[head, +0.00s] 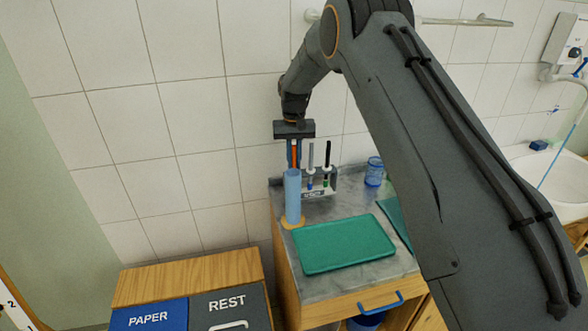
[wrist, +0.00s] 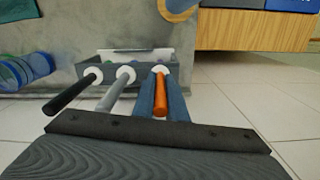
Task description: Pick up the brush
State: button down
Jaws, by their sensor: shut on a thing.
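A brush with an orange handle (head: 295,151) stands upright at the left end of a small grey rack (head: 321,193) on the counter. In the wrist view its orange handle (wrist: 160,98) rises from a white ring in the rack (wrist: 110,69). My gripper (head: 294,163) is above the rack, pointing down, shut on the orange handle. In the wrist view the two blue-grey fingers (wrist: 161,90) are on either side of the handle. The lower part of the brush is hidden in the rack and, in the head view, behind a blue cylinder (head: 292,198).
A grey handle (wrist: 117,92) and a black handle (wrist: 72,92) stand beside it in the rack. The blue cylinder stands on a wooden disc (head: 293,222). A green tray (head: 343,243) and a blue cup (head: 374,171) share the counter. The tiled wall (head: 205,115) is close behind.

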aim_at(294, 146)
jog(key=shift+r, duration=0.1)
notch_tip(294, 146, up, 9)
jog(key=b, duration=0.4)
jog(key=shift+r+p, duration=0.6)
jog(key=shift+r, duration=1.1)
